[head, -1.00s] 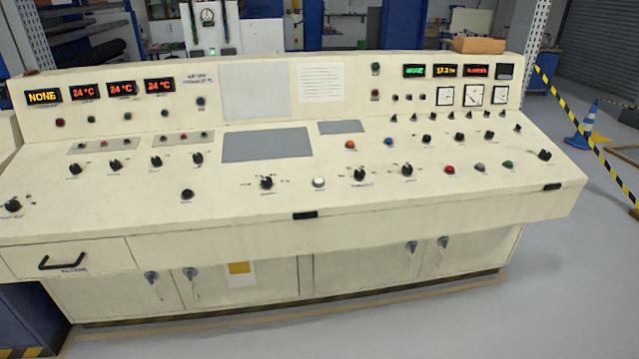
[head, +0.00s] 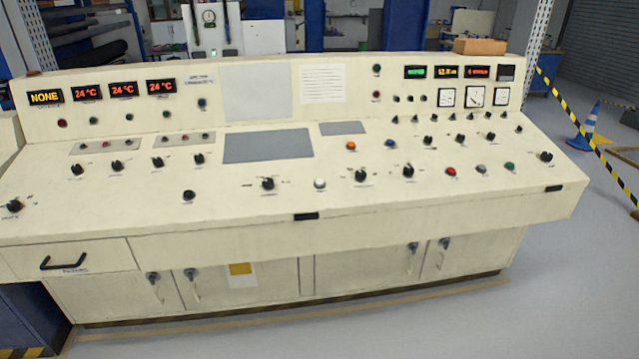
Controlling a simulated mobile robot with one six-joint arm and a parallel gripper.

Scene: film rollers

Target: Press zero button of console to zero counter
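The cream console (head: 400,222) fills most of the head view, with a sloped desk of knobs and buttons below an upright back panel. Single buttons on the desk include a white one (head: 320,183), an orange one (head: 351,146), a blue one (head: 390,144), a red one (head: 451,171), a grey one (head: 481,169) and a green one (head: 509,166). Their labels are too small to read, so I cannot tell which is the zero button. A green display (head: 415,72), a yellow display (head: 446,72) and a red display (head: 477,72) sit at the back right. My gripper is not in view.
A drawer with a black handle (head: 63,262) is at the console's lower left. Grey floor (head: 500,325) is clear in front and to the right. A blue cone (head: 584,128) and yellow-black barrier tape (head: 600,150) stand at the right. A cardboard box (head: 479,47) shows behind.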

